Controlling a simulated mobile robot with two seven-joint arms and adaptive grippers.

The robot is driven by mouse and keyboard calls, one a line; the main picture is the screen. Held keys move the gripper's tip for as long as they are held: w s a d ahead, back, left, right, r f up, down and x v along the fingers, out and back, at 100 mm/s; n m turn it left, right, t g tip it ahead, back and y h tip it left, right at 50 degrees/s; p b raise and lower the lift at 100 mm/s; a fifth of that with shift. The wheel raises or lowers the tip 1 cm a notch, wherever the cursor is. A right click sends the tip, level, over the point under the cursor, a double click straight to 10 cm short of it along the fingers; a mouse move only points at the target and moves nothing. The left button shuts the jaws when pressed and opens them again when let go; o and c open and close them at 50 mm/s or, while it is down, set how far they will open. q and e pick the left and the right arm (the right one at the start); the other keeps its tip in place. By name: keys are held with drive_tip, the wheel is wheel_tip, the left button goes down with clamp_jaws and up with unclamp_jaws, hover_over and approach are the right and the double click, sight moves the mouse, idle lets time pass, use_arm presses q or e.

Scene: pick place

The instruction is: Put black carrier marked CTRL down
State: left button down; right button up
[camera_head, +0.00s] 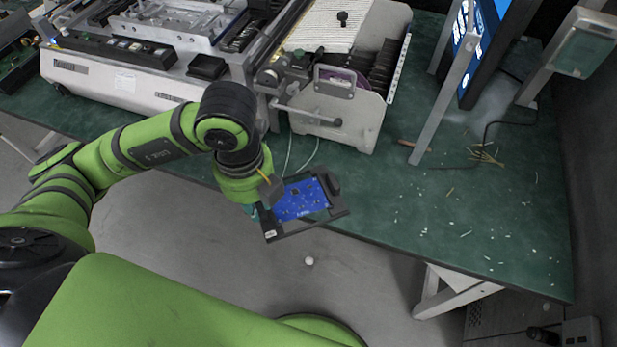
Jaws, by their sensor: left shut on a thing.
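The black carrier (328,216) is a flat dark frame with a blue circuit board (300,200) in it. A small white label shows at its lower left corner; I cannot read its letters. My left gripper (268,200) is shut on the carrier's left side and holds it tilted at the front edge of the green table (430,215). Part of the carrier overlaps the floor in the picture. I cannot tell whether its far side touches the table. The fingertips are partly hidden by my wrist. My right gripper is not in view.
A large grey machine (130,85) fills the back left of the table. Its feeder unit (345,115) with a handle stands just behind the carrier. A blue screen (485,45) on metal posts is at the back right. The table's right front is free except for small scraps.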

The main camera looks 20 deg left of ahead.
use_arm(q)
drive_tip(key=w+f+n, duration=0.1)
drive_tip(key=w+f, duration=0.1)
drive_tip(key=w, duration=0.1)
drive_tip(key=w+f+n, duration=0.2)
drive_tip(key=w, duration=0.2)
drive_tip(key=w+f+n+b, duration=0.1)
drive_tip(key=w+f+n, duration=0.1)
drive_tip(key=w+f, duration=0.1)
drive_tip(key=shift+w+d, duration=0.3)
drive_tip(key=shift+w, duration=0.1)
wheel_tip(320, 180, down, 4)
drive_tip(key=shift+r, duration=0.1)
drive_tip(key=shift+f, duration=0.2)
drive_tip(key=shift+f, duration=0.2)
drive_tip(key=c, duration=1.1)
unclamp_jaws()
